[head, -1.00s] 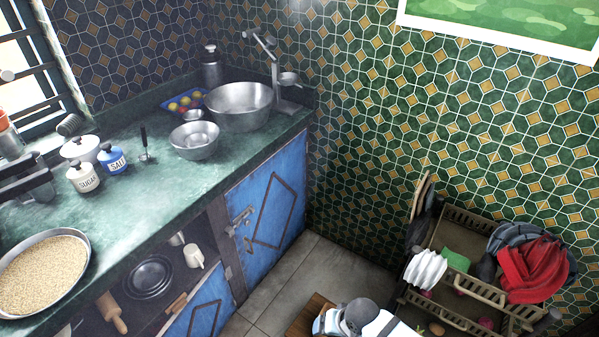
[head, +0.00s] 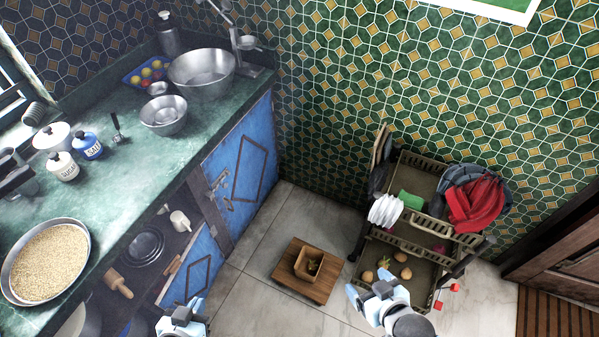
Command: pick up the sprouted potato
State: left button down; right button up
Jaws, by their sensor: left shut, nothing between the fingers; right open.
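Several brownish, potato-like items lie in the lower tray of the rack. One (head: 384,261) seems to have a small green tuft, perhaps the sprout; it is too small to be sure. Others lie at its left (head: 367,276) and right (head: 406,273). My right arm covers the tray's front left.
The dark rack (head: 411,246) stands by the tiled wall, with plates (head: 386,211) and a red cloth (head: 474,206) above the lower tray. A low wooden stool (head: 318,288) bears a small box (head: 308,264). The counter (head: 120,180) is at left. Floor around the stool is clear.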

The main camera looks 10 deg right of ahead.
aim_at(383, 263)
jog(key=z, duration=1.3)
